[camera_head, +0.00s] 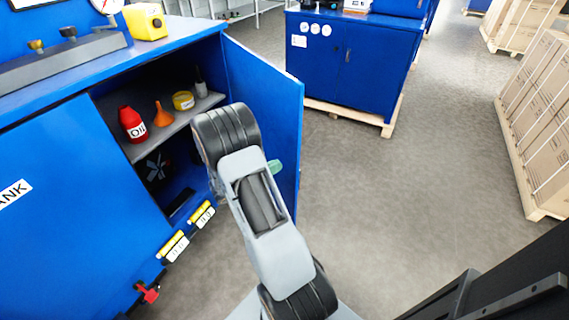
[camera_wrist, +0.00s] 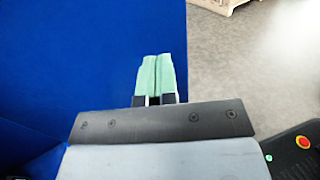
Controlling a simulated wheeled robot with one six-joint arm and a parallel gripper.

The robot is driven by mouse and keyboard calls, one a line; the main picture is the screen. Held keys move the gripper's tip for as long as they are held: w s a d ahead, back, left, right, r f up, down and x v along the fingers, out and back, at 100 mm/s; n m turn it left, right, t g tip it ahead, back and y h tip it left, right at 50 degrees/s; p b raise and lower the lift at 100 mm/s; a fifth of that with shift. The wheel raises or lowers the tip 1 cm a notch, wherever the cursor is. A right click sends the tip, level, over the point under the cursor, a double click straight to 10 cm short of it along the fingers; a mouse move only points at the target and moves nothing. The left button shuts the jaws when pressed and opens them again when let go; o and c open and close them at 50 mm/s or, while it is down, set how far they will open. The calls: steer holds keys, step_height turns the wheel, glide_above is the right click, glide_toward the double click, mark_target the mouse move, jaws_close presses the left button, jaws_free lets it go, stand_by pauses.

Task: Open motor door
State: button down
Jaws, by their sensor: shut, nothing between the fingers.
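The blue motor door (camera_head: 268,107) stands swung open to the right of the cabinet opening in the head view. Behind it the compartment shows a shelf with a red oil bottle, an orange funnel and a yellow tin. My gripper is mostly hidden behind my arm in the head view; a green fingertip (camera_head: 275,166) shows close to the door's lower part. In the wrist view my gripper (camera_wrist: 158,76) has its two green fingers shut together and empty. A flat blue surface (camera_wrist: 75,60), likely the door, fills the left there; I cannot tell whether the fingers touch it.
The blue cabinet (camera_head: 70,210) stands at left, with yellow-labelled parts (camera_head: 187,232) and a red valve handle (camera_head: 148,292) low on its front. Another blue cabinet (camera_head: 340,60) stands on a pallet behind. Boxes (camera_head: 540,110) line the right. Grey floor (camera_head: 400,190) between is clear.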

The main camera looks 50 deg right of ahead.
mark_target(290, 159)
steer(key=shift+x, duration=1.85)
